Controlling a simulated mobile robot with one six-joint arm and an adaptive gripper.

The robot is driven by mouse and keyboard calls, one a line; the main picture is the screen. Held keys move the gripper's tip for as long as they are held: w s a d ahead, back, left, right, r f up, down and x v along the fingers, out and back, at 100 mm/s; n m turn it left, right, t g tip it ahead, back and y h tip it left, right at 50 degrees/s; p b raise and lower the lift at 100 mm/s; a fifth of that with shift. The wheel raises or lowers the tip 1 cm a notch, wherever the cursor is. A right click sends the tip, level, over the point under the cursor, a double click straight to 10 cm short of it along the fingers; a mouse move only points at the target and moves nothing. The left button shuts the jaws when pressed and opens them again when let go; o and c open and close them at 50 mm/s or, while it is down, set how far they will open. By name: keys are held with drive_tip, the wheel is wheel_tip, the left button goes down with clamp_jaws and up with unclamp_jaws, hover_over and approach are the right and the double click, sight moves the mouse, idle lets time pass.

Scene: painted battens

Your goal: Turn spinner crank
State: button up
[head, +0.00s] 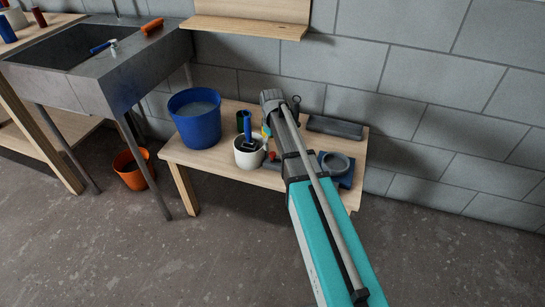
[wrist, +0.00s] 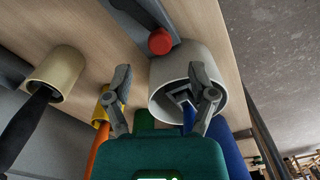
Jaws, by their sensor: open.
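A small red knob (wrist: 160,41) shows at the top of the wrist view, beside a dark grey bar (wrist: 144,62) and close to the rim of a white pot (wrist: 180,68). I cannot tell how the knob joins the crank. In the head view the red knob (head: 272,155) is just right of the white pot (head: 248,160), on the low bench. My gripper (wrist: 161,76) is open and empty; its fingers straddle the view below the knob, the right one in front of the pot. In the head view my arm hides most of the gripper and part of the bench.
A blue bucket (head: 195,120) stands left on the wooden bench (head: 222,172). A blue-handled tool (head: 247,128) stands in the white pot. A grey ring on a blue base (head: 336,165) sits at the right. A cream cylinder (wrist: 52,74) shows left in the wrist view. A block wall is behind.

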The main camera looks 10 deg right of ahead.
sight(272, 153)
drive_tip(key=shift+f+b, duration=2.15)
drive_tip(key=shift+f, duration=0.3)
drive_tip(key=shift+c, duration=0.3)
clamp_jaws()
